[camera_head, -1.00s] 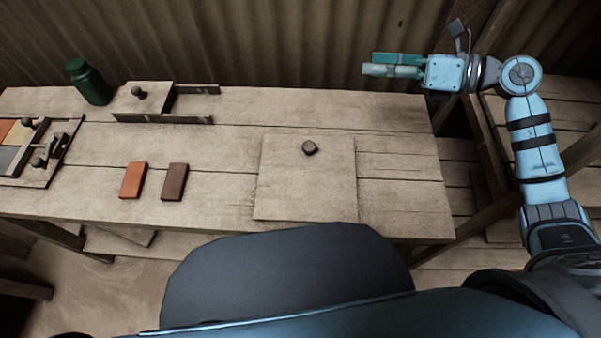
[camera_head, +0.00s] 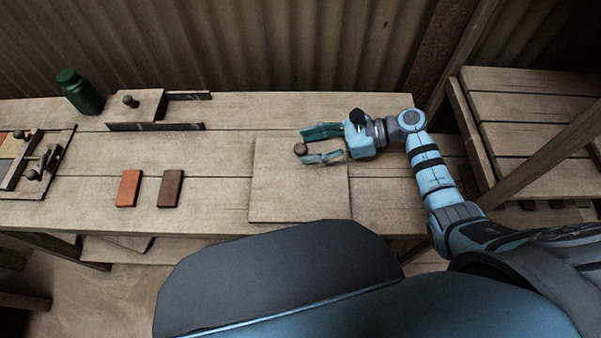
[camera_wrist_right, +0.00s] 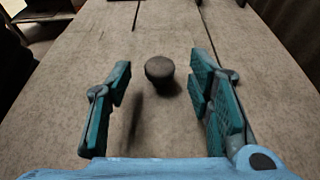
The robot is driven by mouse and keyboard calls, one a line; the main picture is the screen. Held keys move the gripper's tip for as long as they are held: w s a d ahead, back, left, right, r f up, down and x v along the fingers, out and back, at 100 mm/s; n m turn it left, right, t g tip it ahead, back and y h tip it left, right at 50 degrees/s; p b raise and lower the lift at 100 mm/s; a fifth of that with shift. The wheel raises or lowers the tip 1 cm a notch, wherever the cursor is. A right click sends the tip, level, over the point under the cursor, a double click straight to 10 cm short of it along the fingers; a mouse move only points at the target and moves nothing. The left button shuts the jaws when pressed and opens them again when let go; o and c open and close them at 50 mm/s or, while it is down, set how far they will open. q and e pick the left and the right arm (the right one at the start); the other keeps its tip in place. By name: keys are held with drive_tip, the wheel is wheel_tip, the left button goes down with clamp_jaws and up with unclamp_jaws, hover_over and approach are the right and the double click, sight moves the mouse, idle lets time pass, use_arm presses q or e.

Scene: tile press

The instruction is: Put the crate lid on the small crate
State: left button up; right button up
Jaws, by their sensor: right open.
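The crate lid (camera_head: 290,197) is a flat, square wooden board lying on the workbench. A dark round knob (camera_head: 300,149) stands on it; the knob also shows in the right wrist view (camera_wrist_right: 160,68). My right gripper (camera_head: 306,146) is open over the lid, its teal fingers pointing left at the knob. In the right wrist view the knob appears between the two fingers (camera_wrist_right: 161,80), with a gap on each side. I cannot make out a small crate apart from the lid. My left gripper is not in view.
An orange tile (camera_head: 128,188) and a brown tile (camera_head: 170,189) lie left of the lid. A wooden fixture with a knob (camera_head: 130,101), a green bottle (camera_head: 79,92) and a tile tray (camera_head: 62,160) are farther left. A corrugated wall (camera_head: 250,45) stands behind.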

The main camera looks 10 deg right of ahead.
drive_tip(key=shift+x, duration=1)
drive_tip(key=shift+d, duration=0.1)
clamp_jaws()
drive_tip(key=shift+r, duration=0.1)
